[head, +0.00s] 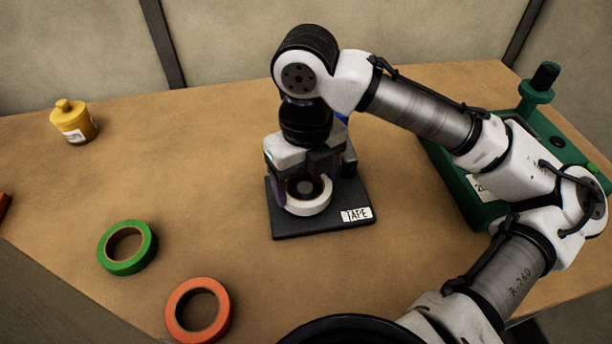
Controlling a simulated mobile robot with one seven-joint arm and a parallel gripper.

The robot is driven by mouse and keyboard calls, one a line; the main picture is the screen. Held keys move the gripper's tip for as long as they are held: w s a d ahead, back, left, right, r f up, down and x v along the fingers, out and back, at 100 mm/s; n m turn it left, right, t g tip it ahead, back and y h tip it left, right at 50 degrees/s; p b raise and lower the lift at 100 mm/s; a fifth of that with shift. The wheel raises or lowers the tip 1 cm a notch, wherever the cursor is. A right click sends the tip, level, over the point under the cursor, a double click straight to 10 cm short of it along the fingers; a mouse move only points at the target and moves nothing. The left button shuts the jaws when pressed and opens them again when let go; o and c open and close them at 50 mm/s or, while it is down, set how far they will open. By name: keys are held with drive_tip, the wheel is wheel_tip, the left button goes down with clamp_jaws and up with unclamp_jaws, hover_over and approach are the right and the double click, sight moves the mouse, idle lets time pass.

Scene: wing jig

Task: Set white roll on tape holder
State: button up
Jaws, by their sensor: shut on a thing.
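The white roll (309,206) is at the tape holder, around or just above its dark round post (305,188). I cannot tell whether it rests on the base. The tape holder (290,226) is a dark square base with a white "TAPE" label on its front right corner. My gripper (300,190) points down over the holder and is shut on the white roll. My wrist and gripper body hide the back of the roll and part of the holder.
A green roll (108,264) and an orange roll (178,325) lie on the wooden table (200,190) at the front left. A yellow bottle (72,121) stands at the back left. A green machine (462,190) stands at right, partly behind my arm.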

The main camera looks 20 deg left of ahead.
drive_tip(key=shift+f+b, duration=0.4)
drive_tip(key=shift+f, duration=0.2)
drive_tip(key=o, duration=0.7)
drive_tip(key=shift+r, duration=0.15)
wheel_tip(320, 180, up, 11)
drive_tip(key=p, duration=1)
drive_tip(key=shift+p, duration=0.3)
